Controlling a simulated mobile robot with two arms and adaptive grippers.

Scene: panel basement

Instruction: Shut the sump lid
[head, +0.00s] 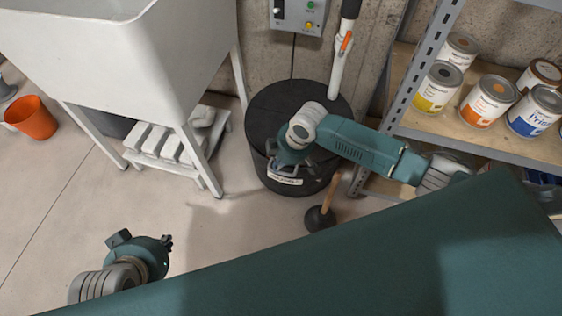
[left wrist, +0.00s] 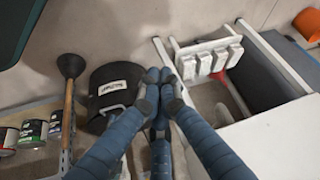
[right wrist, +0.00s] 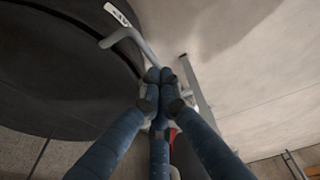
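The sump is a black round drum with a dark lid (head: 275,112) on top and a white label (head: 285,180) on its front. The left wrist view also shows the sump's label (left wrist: 112,87) and a pale bar handle. In the right wrist view the dark lid (right wrist: 60,60) fills the upper left, with the bar handle (right wrist: 127,38) at its edge. My right gripper (head: 290,165) is at the front rim, its fingertips together close to the handle; I cannot tell whether they touch it. My left gripper (head: 168,243) is shut and empty, low above the floor, away from the sump.
A white sink (head: 120,60) on legs stands left of the sump, with an orange bucket (head: 31,118) beyond. A plunger (head: 321,217) stands in front of the sump. A shelf with paint cans (head: 487,100) is at the right. A white pipe (head: 338,75) rises behind the lid.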

